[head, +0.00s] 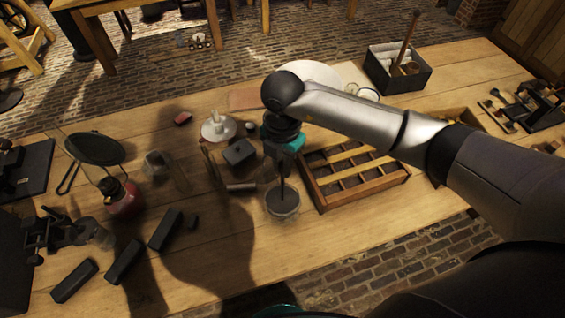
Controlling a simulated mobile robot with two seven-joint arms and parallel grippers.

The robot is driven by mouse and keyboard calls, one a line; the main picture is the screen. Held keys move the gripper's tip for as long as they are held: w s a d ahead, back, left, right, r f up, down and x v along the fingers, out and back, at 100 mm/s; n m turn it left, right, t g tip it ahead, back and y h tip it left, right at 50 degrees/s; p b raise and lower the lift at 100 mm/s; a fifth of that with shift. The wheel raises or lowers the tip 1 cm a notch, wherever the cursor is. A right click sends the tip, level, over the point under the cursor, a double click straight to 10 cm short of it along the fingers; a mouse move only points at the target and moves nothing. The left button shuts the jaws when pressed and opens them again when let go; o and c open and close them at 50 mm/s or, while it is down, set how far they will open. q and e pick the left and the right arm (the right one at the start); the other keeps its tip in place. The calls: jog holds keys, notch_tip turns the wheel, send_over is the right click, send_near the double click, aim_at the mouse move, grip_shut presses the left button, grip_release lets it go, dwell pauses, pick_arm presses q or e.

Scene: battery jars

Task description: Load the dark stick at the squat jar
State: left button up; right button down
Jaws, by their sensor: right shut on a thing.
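My right gripper (281,176) points down over the squat jar (283,211), a short, wide glass vessel with a grey look on the wooden table. The gripper is shut on the dark stick (282,192), which hangs roughly upright. The stick's lower part overlaps the jar's mouth in the head view; I cannot tell how deep it reaches or whether it touches the jar. The gripper's fingers are dark and partly in shadow. My left gripper is not in view.
A compartmented wooden tray (352,174) stands close to the jar's right. A small dark box (239,152) and a white candlestick-like piece (218,128) lie behind left. A red lantern (122,197) and dark blocks (165,230) stand left. The table front is clear.

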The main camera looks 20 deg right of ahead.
jog(key=shift+f+b, duration=0.35)
jog(key=shift+f, duration=0.15)
dwell(0.8)
jog(key=shift+s+f, duration=0.1)
dwell(0.8)
notch_tip(320, 180, up, 7)
jog(key=p, duration=0.6)
dwell(0.4)
dwell(0.6)
